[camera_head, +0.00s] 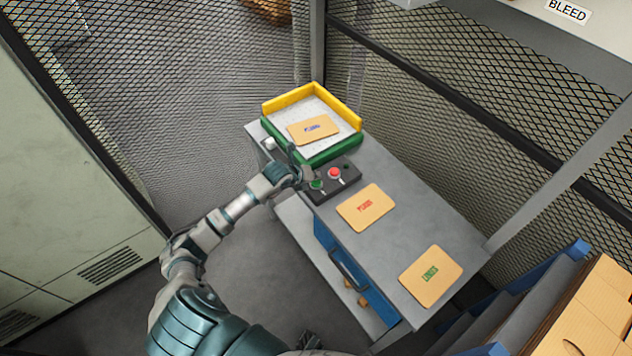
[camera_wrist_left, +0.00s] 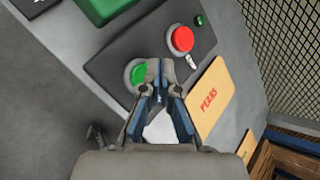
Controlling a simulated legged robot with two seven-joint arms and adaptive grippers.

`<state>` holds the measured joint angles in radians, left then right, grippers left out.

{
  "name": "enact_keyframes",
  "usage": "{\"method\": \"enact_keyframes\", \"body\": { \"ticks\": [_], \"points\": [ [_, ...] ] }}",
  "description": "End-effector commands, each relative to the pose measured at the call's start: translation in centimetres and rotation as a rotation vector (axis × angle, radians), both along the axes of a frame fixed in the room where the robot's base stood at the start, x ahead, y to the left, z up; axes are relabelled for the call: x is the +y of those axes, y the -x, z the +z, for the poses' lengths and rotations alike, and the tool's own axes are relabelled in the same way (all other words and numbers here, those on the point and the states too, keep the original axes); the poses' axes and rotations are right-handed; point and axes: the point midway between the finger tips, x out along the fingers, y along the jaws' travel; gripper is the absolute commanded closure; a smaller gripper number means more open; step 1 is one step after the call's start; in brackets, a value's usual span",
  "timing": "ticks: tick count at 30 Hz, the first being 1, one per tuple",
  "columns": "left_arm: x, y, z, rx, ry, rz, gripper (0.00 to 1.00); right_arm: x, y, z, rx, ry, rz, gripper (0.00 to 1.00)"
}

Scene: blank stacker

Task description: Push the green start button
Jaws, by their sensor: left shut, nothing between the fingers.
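The green start button (camera_head: 317,184) is on the left part of a dark control box (camera_head: 347,171) on the grey table. In the left wrist view the green button (camera_wrist_left: 137,74) is a round disc in a grey ring, partly hidden by the fingers. My left gripper (camera_head: 303,170) is shut and empty. In the left wrist view its fingertips (camera_wrist_left: 160,66) are over the right edge of the green button; whether they touch it I cannot tell. A red button (camera_head: 334,173) is beside the green one, and also shows in the left wrist view (camera_wrist_left: 183,39).
A tray with yellow and green walls (camera_head: 334,152) holds a tan card (camera_head: 313,130) behind the box. Two more tan cards, one with red print (camera_head: 365,207) and one with green print (camera_head: 430,276), lie on the table (camera_head: 405,232). A blue drawer (camera_head: 352,270) is below.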

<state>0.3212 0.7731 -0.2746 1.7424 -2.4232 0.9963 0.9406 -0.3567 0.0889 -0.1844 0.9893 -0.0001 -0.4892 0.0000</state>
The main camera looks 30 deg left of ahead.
Motion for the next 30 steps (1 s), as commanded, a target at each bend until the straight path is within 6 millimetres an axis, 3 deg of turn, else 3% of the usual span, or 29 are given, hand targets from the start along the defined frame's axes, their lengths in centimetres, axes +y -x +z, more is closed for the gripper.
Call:
{"method": "enact_keyframes", "body": {
  "ticks": [30],
  "points": [
    [-0.08, 0.10, -0.87, 0.000, 0.000, 0.000, 1.00, 0.12, -0.04, -0.47, 0.000, -0.002, -0.002, 0.60]
  ]
}}
